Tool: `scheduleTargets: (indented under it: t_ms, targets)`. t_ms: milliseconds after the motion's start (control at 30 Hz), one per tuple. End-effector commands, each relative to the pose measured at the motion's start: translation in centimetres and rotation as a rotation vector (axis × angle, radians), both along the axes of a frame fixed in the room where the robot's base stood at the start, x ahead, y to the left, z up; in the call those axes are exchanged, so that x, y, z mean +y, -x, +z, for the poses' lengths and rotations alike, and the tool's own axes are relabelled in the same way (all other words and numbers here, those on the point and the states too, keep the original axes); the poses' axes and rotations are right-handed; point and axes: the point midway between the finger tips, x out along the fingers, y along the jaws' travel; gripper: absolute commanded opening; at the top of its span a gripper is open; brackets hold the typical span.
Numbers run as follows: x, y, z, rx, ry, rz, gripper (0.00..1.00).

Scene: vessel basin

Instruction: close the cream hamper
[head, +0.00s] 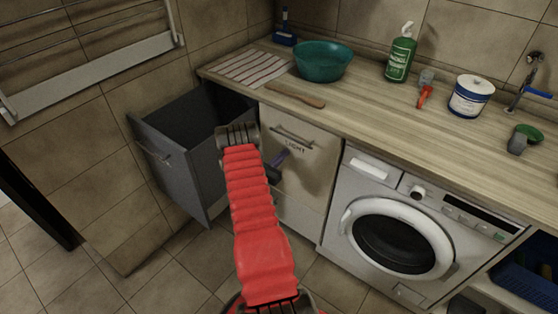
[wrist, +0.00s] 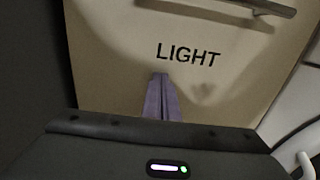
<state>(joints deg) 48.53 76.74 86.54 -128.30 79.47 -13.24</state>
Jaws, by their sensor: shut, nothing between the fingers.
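The cream hamper (head: 313,165) has a tall front panel with the word LIGHT and a bar handle (head: 293,137). Its front sits under the counter edge and looks about in line with the washing machine beside it; no open top shows. In the wrist view the panel (wrist: 110,60) fills most of the picture, with the handle at the upper right. My gripper (head: 284,155) has purple fingers, shut and empty, pointing at the panel below the lettering. The fingertips also show in the wrist view (wrist: 161,78). I cannot tell whether they touch the panel.
A dark grey hamper (head: 180,165) stands pulled out and open to the left of my gripper. The washing machine (head: 400,235) stands to the right. The counter (head: 360,105) above holds a teal bowl (head: 323,62), a green bottle (head: 401,55) and other items.

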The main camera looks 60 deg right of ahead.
Motion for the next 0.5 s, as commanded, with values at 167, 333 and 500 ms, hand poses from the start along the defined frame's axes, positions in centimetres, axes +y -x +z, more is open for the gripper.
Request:
scheduleTargets:
  t_ms: [167, 333, 500]
  targets:
    - [-0.7, 0.6, 0.2, -0.007, 0.0, -0.012, 0.0]
    - [0.3, 0.3, 0.2, -0.007, 0.0, -0.011, 0.0]
    - [2.7, -0.3, 0.0, -0.002, -0.001, -0.003, 0.0]
